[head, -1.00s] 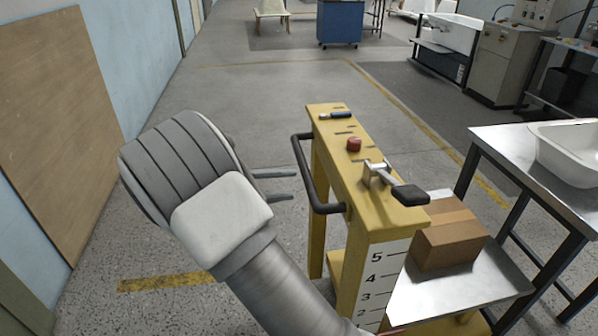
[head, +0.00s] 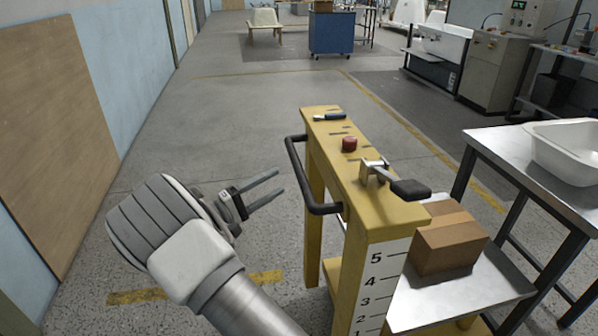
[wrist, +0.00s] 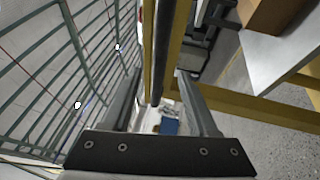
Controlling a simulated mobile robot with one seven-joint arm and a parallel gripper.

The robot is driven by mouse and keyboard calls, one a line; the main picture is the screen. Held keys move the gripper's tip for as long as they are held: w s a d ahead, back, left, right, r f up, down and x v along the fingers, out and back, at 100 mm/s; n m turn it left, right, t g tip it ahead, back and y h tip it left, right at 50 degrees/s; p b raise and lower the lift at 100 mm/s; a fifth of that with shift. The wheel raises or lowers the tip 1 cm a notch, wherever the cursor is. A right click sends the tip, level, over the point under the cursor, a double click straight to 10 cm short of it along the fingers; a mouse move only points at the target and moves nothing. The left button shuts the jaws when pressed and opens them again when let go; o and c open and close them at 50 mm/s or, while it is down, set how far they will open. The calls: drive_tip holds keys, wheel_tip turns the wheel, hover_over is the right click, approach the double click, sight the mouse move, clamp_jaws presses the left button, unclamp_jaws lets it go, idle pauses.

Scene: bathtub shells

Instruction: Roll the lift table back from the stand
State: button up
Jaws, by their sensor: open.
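The yellow lift table (head: 375,215) stands in front of me, with a black push handle (head: 311,180) on its left side. On its top are a red knob (head: 349,144) and a lever with a black grip (head: 410,190). A brown cardboard box (head: 447,240) sits on its metal platform (head: 460,298). The stand (head: 520,150), a metal-topped table, is at the right. My gripper (head: 279,183) is open and empty, a little left of the handle and apart from it. In the wrist view the dark handle bar (wrist: 161,60) shows between the fingers (wrist: 163,88), beyond the tips.
A white basin (head: 567,150) rests on the stand. A wall with a wooden panel (head: 50,130) runs along the left. A blue cabinet (head: 332,34) is far back. The floor behind the lift table is clear, with yellow lines.

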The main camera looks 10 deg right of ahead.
sight(299, 169)
drive_tip(key=b+x, duration=0.1)
drive_tip(key=x, duration=0.7)
drive_tip(key=shift+d+r, duration=0.1)
drive_tip(key=shift+d, duration=0.1)
clamp_jaws()
idle(1.1)
